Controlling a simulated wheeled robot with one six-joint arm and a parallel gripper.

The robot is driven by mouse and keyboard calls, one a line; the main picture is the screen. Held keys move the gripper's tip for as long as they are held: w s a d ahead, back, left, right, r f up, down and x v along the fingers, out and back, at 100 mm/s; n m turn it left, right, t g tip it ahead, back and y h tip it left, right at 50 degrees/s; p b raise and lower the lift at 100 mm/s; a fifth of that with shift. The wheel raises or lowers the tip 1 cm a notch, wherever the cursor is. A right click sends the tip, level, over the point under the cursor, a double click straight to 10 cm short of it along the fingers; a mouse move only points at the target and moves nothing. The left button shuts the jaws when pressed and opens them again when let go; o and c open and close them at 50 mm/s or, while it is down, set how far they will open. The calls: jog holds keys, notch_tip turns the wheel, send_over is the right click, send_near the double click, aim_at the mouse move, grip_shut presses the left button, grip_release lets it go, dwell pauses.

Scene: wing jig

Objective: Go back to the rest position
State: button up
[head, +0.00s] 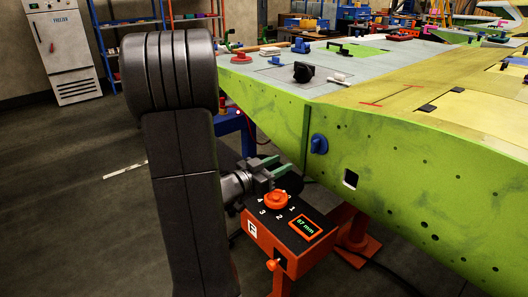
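My gripper (275,170) is low in the middle of the head view, just behind and above the orange knob (277,200) of a control box (288,232). It looks apart from the knob, and nothing shows held in it. The view does not show clearly how far its fingers are spread. My dark arm link stands upright in front and hides part of the wrist and the floor behind it.
The green wing panel (400,180) fills the right side, close to my gripper. A white cabinet (65,50) and shelves (130,22) stand at the back left. Floor (60,190) at the left is mostly clear.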

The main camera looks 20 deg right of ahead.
jog(key=x, duration=1.4)
jog(key=shift+s+a, duration=0.15)
jog(key=shift+a, duration=0.3)
jog(key=shift+d, duration=0.1)
jog(key=v, duration=1.3)
jog(key=x, duration=1.3)
send_near(312, 148)
jog(key=shift+d+f+b, duration=0.15)
jog(key=shift+d+b, duration=0.05)
jog(key=shift+b, duration=0.1)
